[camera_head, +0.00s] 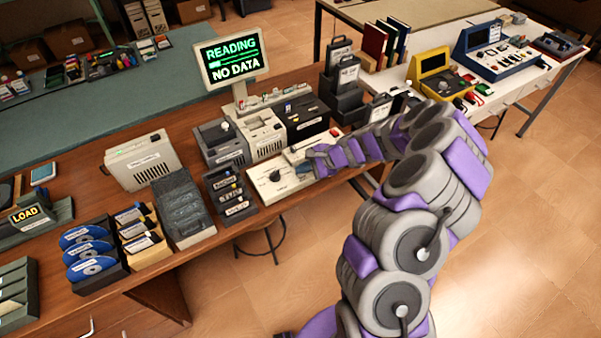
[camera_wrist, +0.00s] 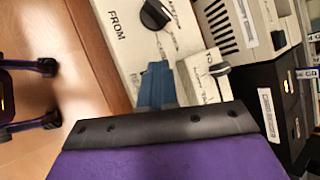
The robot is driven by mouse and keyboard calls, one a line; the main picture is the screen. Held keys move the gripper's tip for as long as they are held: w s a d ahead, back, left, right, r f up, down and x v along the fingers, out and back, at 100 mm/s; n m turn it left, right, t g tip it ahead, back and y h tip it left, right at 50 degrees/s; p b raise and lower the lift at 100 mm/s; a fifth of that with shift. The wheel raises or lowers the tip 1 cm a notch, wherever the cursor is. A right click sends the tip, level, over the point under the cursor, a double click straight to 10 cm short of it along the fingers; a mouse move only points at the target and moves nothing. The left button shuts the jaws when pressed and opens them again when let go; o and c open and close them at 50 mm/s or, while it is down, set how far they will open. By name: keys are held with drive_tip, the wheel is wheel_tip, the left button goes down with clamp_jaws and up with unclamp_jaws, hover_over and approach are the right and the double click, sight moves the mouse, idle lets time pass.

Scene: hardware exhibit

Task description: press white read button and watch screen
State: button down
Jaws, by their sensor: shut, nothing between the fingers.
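The screen (camera_head: 232,57) stands at the back of the wooden desk and shows "READING", a bar and "NO DATA" in green. A cream control panel (camera_head: 268,190) with a dark knob lies at the desk's front edge. In the wrist view, this panel (camera_wrist: 128,48) shows a black knob (camera_wrist: 155,14) and the word "FROM". My gripper (camera_head: 304,168) is shut and empty at the panel's right end. Its blue fingers (camera_wrist: 157,80) point down at the panel in the wrist view; I cannot tell whether they touch it. I cannot make out the white read button; the fingers may hide it.
Drive units (camera_head: 262,133) stand just behind the panel. A black cartridge rack (camera_head: 230,192) stands to its left, and blue discs (camera_head: 88,252) sit farther left. A "LOAD" sign (camera_head: 27,214) is at the far left. A second table with a yellow device (camera_head: 440,75) is at right.

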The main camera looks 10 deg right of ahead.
sight(303, 175)
drive_tip(key=shift+r+p, duration=0.6)
drive_tip(key=shift+r, duration=0.2)
drive_tip(key=shift+r+p, duration=1.9)
drive_tip(key=shift+r, duration=0.6)
drive_tip(key=s+a+r+n+g, duration=0.4)
drive_tip(key=s+a+r+n, duration=0.65)
drive_tip(key=s+r, duration=0.55)
drive_tip(key=s+d+r+n+h, duration=0.1)
drive_tip(key=s+d+h, duration=0.1)
drive_tip(key=s, duration=0.6)
drive_tip(key=s+d+r+n+g+h, duration=0.1)
drive_tip(key=s+d+n+h, duration=0.1)
drive_tip(key=s, duration=0.7)
drive_tip(key=s+d+r+n+g+h, duration=0.1)
drive_tip(key=s+d+h, duration=0.3)
drive_tip(key=s, duration=0.4)
drive_tip(key=shift+s+d+r, duration=0.2)
drive_tip(key=shift+d+r, duration=0.35)
drive_tip(key=shift+d, duration=0.3)
